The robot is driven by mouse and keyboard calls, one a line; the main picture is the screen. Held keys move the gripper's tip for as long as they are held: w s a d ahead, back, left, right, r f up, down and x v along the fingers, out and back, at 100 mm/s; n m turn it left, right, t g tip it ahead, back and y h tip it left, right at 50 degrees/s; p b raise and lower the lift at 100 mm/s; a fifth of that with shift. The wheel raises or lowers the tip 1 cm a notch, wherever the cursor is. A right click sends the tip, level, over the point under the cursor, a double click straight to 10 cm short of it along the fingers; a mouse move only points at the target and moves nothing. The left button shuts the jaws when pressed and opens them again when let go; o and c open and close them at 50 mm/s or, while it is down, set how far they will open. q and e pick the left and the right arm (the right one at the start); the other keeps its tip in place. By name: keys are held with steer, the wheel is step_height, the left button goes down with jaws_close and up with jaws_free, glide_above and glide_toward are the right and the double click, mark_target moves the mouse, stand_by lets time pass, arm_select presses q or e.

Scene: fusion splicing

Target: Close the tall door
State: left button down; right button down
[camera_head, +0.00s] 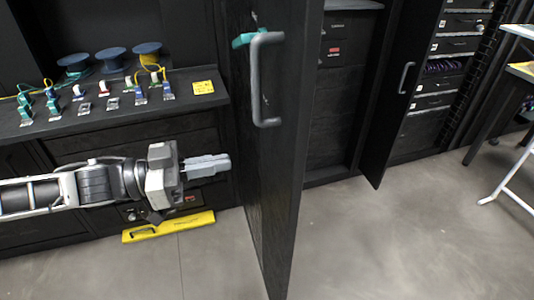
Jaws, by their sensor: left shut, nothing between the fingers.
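The tall black door (275,175) stands open, swung out from the cabinet towards me, with its edge facing the view. A grey handle (256,80) is fixed on its left face near the top. My left gripper (228,163) comes in from the left at mid-height and points right towards the door. Its fingers are shut and empty, with their tips a little left of the door's face. I cannot tell for sure whether they touch it. The cabinet opening (335,110) shows to the right of the door. My right gripper is not in view.
A shelf (120,118) with blue spools and several small connectors lies above my left arm. A yellow case (168,226) lies on the floor below. A second black door (400,100) stands open further right, and a table stands at the right edge. The front floor is clear.

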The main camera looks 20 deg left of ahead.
mark_target(283, 152)
arm_select(q)
steer(key=p+x, duration=0.2)
steer(key=x, duration=0.7)
